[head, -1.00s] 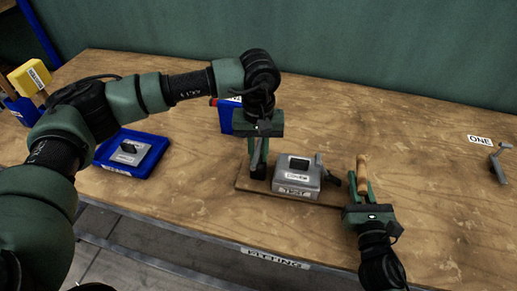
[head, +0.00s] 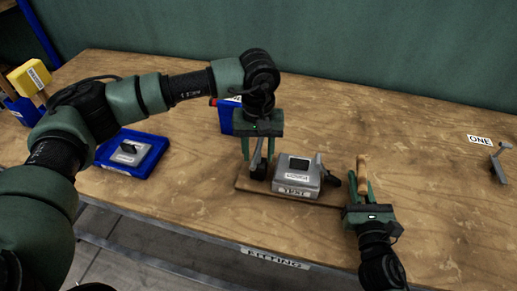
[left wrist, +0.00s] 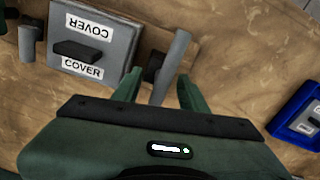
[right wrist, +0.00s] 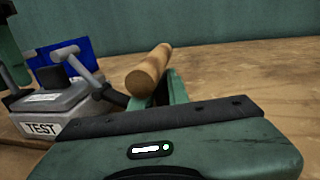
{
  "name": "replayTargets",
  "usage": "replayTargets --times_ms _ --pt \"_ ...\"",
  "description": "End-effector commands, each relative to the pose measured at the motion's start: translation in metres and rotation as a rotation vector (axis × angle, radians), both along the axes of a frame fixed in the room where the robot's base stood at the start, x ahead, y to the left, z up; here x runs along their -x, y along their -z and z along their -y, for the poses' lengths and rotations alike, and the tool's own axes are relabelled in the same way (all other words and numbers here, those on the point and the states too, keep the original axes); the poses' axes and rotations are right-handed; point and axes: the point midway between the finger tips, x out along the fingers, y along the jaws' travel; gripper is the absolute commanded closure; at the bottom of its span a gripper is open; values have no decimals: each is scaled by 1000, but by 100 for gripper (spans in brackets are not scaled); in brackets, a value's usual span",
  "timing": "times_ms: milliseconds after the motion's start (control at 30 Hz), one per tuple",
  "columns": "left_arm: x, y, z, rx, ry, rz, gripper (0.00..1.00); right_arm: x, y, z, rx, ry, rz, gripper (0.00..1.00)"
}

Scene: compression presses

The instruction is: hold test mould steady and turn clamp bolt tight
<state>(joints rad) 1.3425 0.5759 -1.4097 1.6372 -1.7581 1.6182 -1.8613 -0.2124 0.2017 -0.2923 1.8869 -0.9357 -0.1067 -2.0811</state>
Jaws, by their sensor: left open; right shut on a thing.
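The grey test mould (head: 296,177), labelled TEST and COVER, sits on a brown board (head: 333,200). It also shows in the left wrist view (left wrist: 92,33) and the right wrist view (right wrist: 47,112). My left gripper (head: 260,165) is open at the mould's left side. In the left wrist view a grey lever (left wrist: 172,62) stands between its parted fingers (left wrist: 158,88). My right gripper (head: 364,185) is shut on a wooden handle (right wrist: 150,70) right of the mould. A bent grey bar (right wrist: 86,64) shows between mould and handle; I cannot tell which part is the clamp bolt.
A blue tray (head: 105,158) with a grey block (head: 128,152) lies to the left. A blue box (head: 226,118) stands behind my left gripper. A grey crank (head: 498,163) lies by the ONE label (head: 480,140) at right.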

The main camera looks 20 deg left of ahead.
Motion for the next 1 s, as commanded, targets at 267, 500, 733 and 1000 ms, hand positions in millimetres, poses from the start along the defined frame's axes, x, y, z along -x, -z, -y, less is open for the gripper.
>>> replayTargets --times_ms 267,500,733,1000 --pt "-1 -34 1 2 1 6 57 0 0 0 0 0 0 100" --pt "-1 -85 0 1 -1 3 57 0 0 0 0 0 0 100" --pt "-1 -115 0 0 0 2 57 0 0 0 0 0 0 100" --pt "0 -120 0 0 0 0 57 0 0 0 0 0 0 100"
